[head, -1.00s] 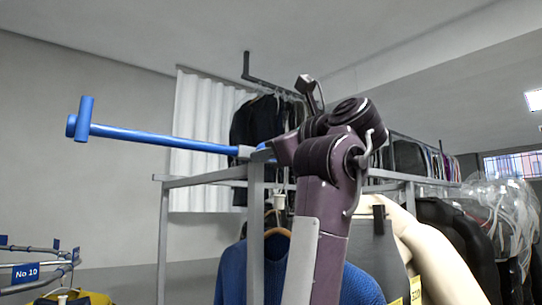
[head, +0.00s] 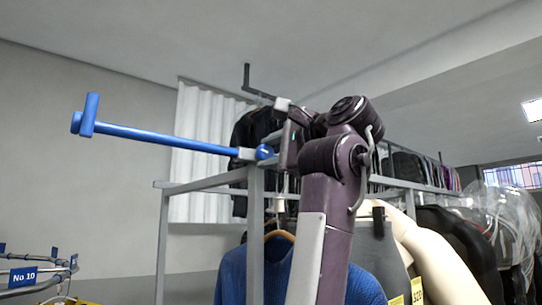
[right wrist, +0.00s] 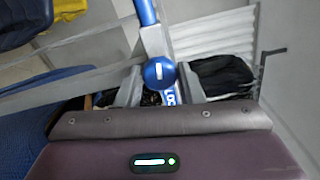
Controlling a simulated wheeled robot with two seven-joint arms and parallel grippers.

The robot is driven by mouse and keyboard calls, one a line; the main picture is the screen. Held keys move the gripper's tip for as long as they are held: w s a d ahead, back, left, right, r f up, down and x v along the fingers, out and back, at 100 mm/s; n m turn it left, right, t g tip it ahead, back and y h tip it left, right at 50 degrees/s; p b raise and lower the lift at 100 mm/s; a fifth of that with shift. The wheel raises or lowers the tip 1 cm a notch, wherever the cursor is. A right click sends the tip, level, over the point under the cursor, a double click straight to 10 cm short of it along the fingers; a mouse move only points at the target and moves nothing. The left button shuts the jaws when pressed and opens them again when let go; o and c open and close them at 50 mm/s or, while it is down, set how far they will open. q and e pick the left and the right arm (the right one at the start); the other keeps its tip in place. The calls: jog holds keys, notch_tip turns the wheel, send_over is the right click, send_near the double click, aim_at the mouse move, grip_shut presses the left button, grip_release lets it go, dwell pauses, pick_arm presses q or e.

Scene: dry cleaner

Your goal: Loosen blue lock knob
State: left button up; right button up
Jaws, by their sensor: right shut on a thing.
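The blue lock knob (head: 265,152) sits at the right end of a long blue bar (head: 175,140), by a grey clamp on top of the rack post. In the right wrist view the round knob (right wrist: 159,72) shows a short white mark on its face. My right gripper (head: 272,154) reaches it from the right. Its two grey fingers (right wrist: 160,84) stand on either side of the knob and are shut on it. The exact contact is partly hidden. My left gripper is not in view.
A grey metal rack frame (head: 257,215) stands under the knob, with a blue sweater (head: 235,272) below. The bar's crosspiece (head: 90,115) sticks out left. Dark garments, a beige mannequin arm (head: 432,255) and plastic-covered clothes crowd the right. A white curtain (head: 192,140) hangs behind.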

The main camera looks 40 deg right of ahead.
jog(key=shift+n, duration=0.9)
jog(key=o, duration=1)
jog(key=shift+c, duration=0.2)
jog(key=s+b, duration=0.3)
jog(key=s, duration=0.4)
jog(key=shift+s+d+b, duration=0.3)
jog(key=shift+s+b, duration=0.05)
jog(key=shift+b, duration=0.05)
